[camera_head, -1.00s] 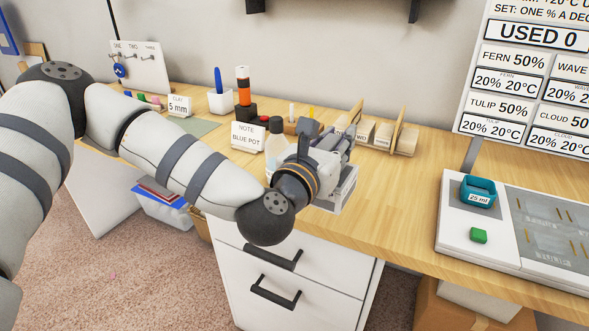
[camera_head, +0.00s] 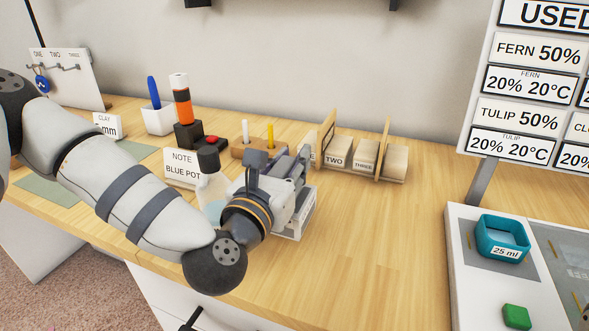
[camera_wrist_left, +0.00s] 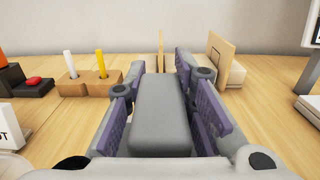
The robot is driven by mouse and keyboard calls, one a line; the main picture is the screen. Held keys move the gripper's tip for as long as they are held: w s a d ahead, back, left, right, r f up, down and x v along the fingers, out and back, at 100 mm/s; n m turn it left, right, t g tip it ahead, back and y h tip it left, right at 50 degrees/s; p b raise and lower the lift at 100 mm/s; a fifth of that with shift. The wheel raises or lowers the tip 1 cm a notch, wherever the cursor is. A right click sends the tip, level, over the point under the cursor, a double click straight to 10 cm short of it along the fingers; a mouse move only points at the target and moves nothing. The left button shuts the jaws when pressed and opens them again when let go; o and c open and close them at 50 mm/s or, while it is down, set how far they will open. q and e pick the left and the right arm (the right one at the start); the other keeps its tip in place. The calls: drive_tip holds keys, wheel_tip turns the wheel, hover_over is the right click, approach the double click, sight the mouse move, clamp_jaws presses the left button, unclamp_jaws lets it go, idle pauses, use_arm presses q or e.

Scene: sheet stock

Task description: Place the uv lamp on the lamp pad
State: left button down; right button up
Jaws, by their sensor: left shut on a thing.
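My left gripper (camera_head: 300,172) is over the desk, in front of the wooden divider rack. In the left wrist view its purple-padded fingers (camera_wrist_left: 172,100) are shut on a smooth grey block (camera_wrist_left: 160,112), which I take to be the uv lamp. In the head view the gripper mostly hides the block. A pale box-like piece with a label (camera_head: 297,222) shows just under the gripper; I cannot tell if it is part of the lamp. I cannot pick out the lamp pad for certain.
A clear bottle with a dark cap (camera_head: 211,190) and a "NOTE BLUE POT" card (camera_head: 183,169) stand close left of the gripper. Behind are a wooden peg block (camera_head: 250,150) and divider rack (camera_head: 384,177). A teal dish (camera_head: 502,238) is at right. The desk between is clear.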

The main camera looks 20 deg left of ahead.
use_arm(q)
wheel_tip(320, 180, down, 3)
drive_tip(key=shift+w+f+b, duration=0.1)
drive_tip(key=shift+f+b, duration=0.1)
drive_tip(key=shift+b, duration=0.2)
drive_tip(key=shift+s+r, duration=0.3)
drive_tip(key=shift+r, duration=0.2)
drive_tip(key=shift+w+f, duration=0.1)
drive_tip(key=shift+f, duration=0.1)
drive_tip(key=c, duration=1.4)
unclamp_jaws()
drive_tip(key=shift+o, duration=0.2)
use_arm(e)
drive_tip(key=shift+s+f, duration=0.75)
use_arm(q)
drive_tip(key=shift+r, duration=0.15)
